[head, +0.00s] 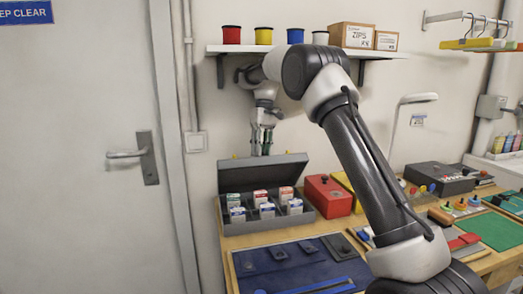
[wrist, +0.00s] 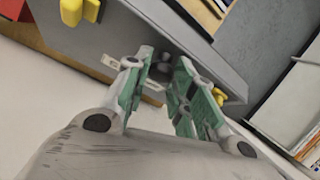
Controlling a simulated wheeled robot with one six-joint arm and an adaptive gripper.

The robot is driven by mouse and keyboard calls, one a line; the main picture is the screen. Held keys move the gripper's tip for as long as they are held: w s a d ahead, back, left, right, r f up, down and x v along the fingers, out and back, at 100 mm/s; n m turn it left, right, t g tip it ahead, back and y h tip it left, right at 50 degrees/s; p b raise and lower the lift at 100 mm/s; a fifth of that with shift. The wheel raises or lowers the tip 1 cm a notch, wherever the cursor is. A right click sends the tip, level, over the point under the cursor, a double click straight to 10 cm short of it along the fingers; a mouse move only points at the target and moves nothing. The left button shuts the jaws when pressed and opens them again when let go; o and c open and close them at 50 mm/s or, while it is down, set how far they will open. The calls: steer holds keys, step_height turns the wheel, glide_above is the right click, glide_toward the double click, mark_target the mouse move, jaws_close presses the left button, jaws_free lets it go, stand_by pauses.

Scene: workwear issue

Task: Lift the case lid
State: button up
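The grey case (head: 322,222) stands at the back left of the bench with its lid (head: 285,168) raised and leaning back. Several small boxes with red, green and blue labels (head: 260,196) stand inside it. My gripper (head: 262,150) points down at the upper edge of the lid, near its middle. In the wrist view the green-padded fingers (wrist: 162,64) are apart, and the grey lid (wrist: 90,35) lies beyond them. A small grey knob-like shape shows between the fingertips; I cannot tell whether they touch the lid.
A red metal box (head: 328,196) stands right beside the case. A dark blue folded garment (head: 285,262) lies in front. A wall shelf (head: 235,48) with spools and cartons hangs above my gripper. A white lamp (head: 415,99) stands to the right.

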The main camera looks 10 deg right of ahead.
steer(key=o, duration=0.3)
steer(key=shift+w+f, duration=0.2)
steer(key=shift+f, duration=0.25)
steer(key=shift+o, duration=0.6)
steer(key=shift+r, duration=0.1)
steer(key=shift+s+r, duration=0.1)
steer(key=shift+s, duration=0.1)
